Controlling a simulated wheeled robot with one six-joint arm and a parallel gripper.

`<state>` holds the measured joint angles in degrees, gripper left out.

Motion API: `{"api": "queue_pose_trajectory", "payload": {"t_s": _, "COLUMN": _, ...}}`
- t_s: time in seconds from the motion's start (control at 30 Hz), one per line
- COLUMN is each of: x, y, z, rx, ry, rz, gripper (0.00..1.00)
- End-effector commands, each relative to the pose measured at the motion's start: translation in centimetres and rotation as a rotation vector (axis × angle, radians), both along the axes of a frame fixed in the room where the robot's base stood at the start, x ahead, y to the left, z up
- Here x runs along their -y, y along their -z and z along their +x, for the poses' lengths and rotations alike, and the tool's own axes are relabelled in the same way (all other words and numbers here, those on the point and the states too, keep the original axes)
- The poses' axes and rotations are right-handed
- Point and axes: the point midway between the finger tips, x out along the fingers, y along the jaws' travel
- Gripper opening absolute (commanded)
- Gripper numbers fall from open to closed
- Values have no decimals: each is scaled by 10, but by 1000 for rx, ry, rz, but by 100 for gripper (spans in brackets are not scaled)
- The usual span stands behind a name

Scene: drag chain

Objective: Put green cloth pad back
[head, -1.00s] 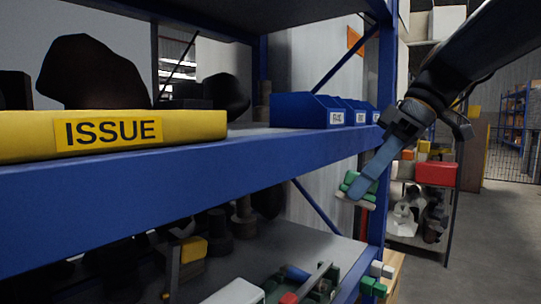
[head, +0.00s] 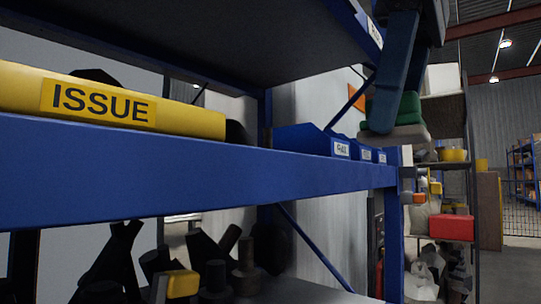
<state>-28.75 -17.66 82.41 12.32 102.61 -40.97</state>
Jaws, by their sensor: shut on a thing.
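The green cloth pad (head: 410,103) is at the lower end of my gripper (head: 394,108), at the upper right of the head view. It looks like stacked green layers over a pale, greyish bottom layer. My gripper points down with long blue fingers and is shut on the pad. The near finger covers part of the pad. The pad appears in front of the right end of the blue shelf beam (head: 250,184), above the beam's top edge. Whether it touches anything below cannot be told.
Blue bins (head: 310,140) with white labels stand on the shelf just left of the pad. A yellow ISSUE bar (head: 190,120) lies along the shelf at left. An upper shelf (head: 240,30) hangs close above. A farther rack with a red box (head: 451,227) stands at right.

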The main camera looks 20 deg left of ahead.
Motion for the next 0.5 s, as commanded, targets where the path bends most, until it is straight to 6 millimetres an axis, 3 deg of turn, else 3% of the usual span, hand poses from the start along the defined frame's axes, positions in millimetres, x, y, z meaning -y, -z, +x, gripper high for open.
{"api": "queue_pose_trajectory", "payload": {"t_s": 0.17, "x": -27, "y": 1, "z": 7, "rx": -2, "ry": -9, "rz": -1, "gripper": 33}}
{"api": "queue_pose_trajectory", "payload": {"t_s": 0.5, "x": -105, "y": 1, "z": 31, "rx": -2, "ry": -6, "rz": -1, "gripper": 33}}
